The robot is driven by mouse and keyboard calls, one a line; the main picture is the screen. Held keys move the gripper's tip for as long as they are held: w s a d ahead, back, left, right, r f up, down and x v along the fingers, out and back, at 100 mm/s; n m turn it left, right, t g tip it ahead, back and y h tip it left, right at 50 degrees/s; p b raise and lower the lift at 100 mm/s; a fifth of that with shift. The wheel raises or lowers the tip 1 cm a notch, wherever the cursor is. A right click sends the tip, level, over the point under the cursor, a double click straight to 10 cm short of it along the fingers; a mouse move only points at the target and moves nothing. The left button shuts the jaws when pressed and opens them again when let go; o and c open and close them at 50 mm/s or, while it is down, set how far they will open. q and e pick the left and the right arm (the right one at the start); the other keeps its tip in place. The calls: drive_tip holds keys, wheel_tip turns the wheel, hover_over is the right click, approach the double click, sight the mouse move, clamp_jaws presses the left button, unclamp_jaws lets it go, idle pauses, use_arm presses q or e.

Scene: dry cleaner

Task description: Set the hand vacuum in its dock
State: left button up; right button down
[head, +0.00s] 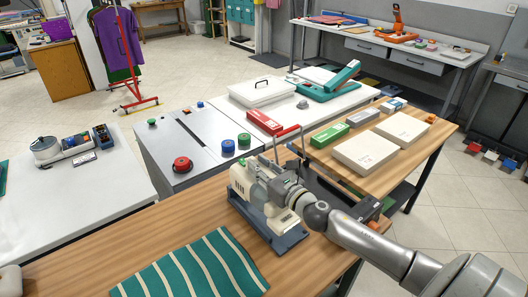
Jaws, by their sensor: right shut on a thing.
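The hand vacuum (242,181) is a cream body with grey and green parts. It is in the middle of the head view, over the near wooden table. My right gripper (268,182) comes in from the right and is shut on it, hiding part of its top and side. The dock (289,241) is a blue-grey base on the table, directly under and around the vacuum's lower part. Whether the vacuum rests fully in the dock or sits slightly above it, I cannot tell.
A green striped cloth (190,268) lies left of the dock. Behind stands a grey cabinet (187,139) with red, green and blue knobs. To the right, a wooden table (398,165) carries white boxes (366,153) and a green box (330,134).

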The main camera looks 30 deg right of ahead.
drive_tip(key=shift+w+d+r, duration=0.35)
drive_tip(key=shift+d+r, duration=0.15)
drive_tip(key=shift+r, duration=0.1)
drive_tip(key=shift+w+d+r, duration=0.35)
drive_tip(key=shift+d+r, duration=0.1)
drive_tip(key=shift+r, duration=0.1)
drive_tip(key=shift+w+d+r, duration=0.2)
drive_tip(key=shift+d, duration=0.1)
wheel_tip(320, 180, down, 11)
drive_tip(key=b, duration=1)
drive_tip(key=shift+f, duration=0.35)
drive_tip(key=c, duration=1.2)
unclamp_jaws()
drive_tip(key=shift+o, duration=0.2)
drive_tip(key=shift+s+f, duration=0.15)
drive_tip(key=shift+f, duration=0.1)
drive_tip(key=shift+s+d+r, duration=0.1)
drive_tip(key=shift+s+d, duration=0.05)
drive_tip(key=shift+s, duration=1.85)
drive_tip(key=shift+s+d+r, duration=0.1)
drive_tip(key=shift+s+d, duration=0.05)
drive_tip(key=shift+s, duration=1.8)
drive_tip(key=shift+s+d+r, duration=0.1)
drive_tip(key=shift+s+d, duration=0.05)
drive_tip(key=shift+s, duration=1.85)
drive_tip(key=shift+f, duration=0.1)
